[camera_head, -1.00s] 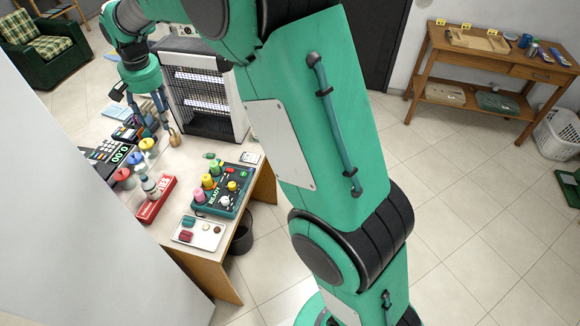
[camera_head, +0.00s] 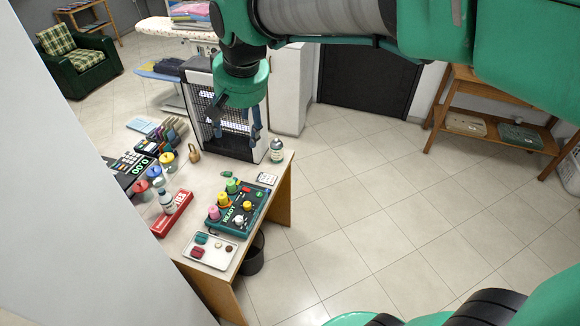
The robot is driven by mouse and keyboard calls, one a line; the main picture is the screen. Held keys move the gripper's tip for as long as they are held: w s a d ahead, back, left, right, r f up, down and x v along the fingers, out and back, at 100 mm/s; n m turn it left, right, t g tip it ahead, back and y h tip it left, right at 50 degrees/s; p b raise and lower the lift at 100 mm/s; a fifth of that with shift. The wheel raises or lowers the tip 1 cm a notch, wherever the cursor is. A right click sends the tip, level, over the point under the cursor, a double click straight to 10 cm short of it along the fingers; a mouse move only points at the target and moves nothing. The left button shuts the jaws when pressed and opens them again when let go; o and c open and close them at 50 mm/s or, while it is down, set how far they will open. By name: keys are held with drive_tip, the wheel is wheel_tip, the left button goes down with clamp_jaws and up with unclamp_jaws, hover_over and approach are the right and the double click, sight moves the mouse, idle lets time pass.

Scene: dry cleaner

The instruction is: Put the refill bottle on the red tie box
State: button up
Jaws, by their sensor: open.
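The red tie box (camera_head: 180,210) lies on the counter at the left, with white lettering on its side. A pale bottle with a white top (camera_head: 166,201) shows upright at the box's left edge; I cannot tell whether it stands on the box or just behind it. A second bottle, clear with a dark cap and label (camera_head: 277,152), stands upright at the counter's far right corner. I cannot tell which one is the refill bottle. My gripper (camera_head: 236,128) points down, open and empty, in front of the heater-like unit, left of the second bottle.
A green button panel (camera_head: 238,208) and a white tray (camera_head: 226,256) lie near the counter's front. A brass weight (camera_head: 194,153), coloured pots (camera_head: 153,171) and a till (camera_head: 131,166) stand further back. The grilled unit (camera_head: 226,138) backs the gripper. Open floor lies right of the counter.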

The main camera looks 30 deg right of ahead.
drive_tip(key=s+d+f+t, duration=0.1)
drive_tip(key=s+d+f, duration=0.1)
drive_tip(key=s, duration=0.9)
drive_tip(key=s+d+f+n, duration=0.1)
drive_tip(key=s+d, duration=0.3)
drive_tip(key=s, duration=0.7)
drive_tip(key=shift+d+f+t, duration=0.15)
drive_tip(key=shift+f+t, duration=0.2)
drive_tip(key=shift+t, duration=0.05)
drive_tip(key=shift+f, duration=0.1)
wheel_tip(320, 180, down, 8)
drive_tip(key=b, duration=0.8)
drive_tip(key=shift+r, duration=0.2)
